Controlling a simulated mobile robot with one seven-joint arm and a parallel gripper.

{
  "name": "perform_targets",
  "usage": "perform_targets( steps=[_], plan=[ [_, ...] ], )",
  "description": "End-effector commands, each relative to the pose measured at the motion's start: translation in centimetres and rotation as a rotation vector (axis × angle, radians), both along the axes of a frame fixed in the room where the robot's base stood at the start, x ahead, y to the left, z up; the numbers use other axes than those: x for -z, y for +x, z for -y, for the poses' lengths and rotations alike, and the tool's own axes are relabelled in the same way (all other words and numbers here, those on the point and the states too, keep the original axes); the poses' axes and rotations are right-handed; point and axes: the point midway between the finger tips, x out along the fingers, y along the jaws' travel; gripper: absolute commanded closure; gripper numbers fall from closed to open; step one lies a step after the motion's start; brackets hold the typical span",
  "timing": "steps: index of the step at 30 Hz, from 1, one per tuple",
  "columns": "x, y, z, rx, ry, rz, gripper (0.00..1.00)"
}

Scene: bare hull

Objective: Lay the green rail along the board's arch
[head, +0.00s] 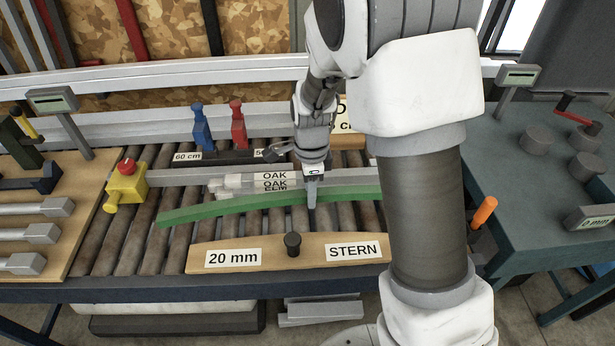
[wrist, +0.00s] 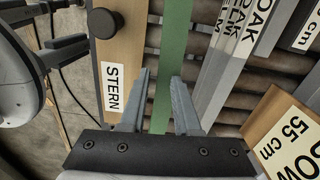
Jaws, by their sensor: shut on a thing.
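The green rail (head: 235,205) is long and slightly bowed, and lies across the rollers in the head view. My gripper (head: 312,204) is shut on it right of its middle. In the wrist view the rail (wrist: 174,40) runs between the two fingers of my gripper (wrist: 160,76). The wooden board (head: 300,260), labelled 20 mm and STERN, lies in front of the rail, with a dark knob (head: 292,243) on it. A strip of rollers shows between board and rail, so they are apart. The rail's right end is hidden behind my arm.
Grey bars labelled OAK and ELM (head: 270,180) lie just behind the rail. A yellow block with a red knob (head: 126,182) stands at left. Blue (head: 201,125) and red (head: 238,125) clamps stand behind. A second wooden board (wrist: 262,118) lies at right in the wrist view.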

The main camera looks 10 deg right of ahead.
Motion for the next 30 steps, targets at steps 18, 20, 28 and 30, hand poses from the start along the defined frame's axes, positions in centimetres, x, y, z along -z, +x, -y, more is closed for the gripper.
perform_targets(
  steps=[18,20,28,30],
  plan=[
    [2.7,-0.5,-0.3,0.067,-0.002,0.0,1.0],
    [3.2,-0.5,-0.3,0.067,-0.002,0.0,1.0],
    [5.3,-0.4,-0.2,0.067,-0.002,0.001,1.0],
    [5.9,-0.4,-0.3,0.066,-0.002,0.001,1.0]
  ],
)
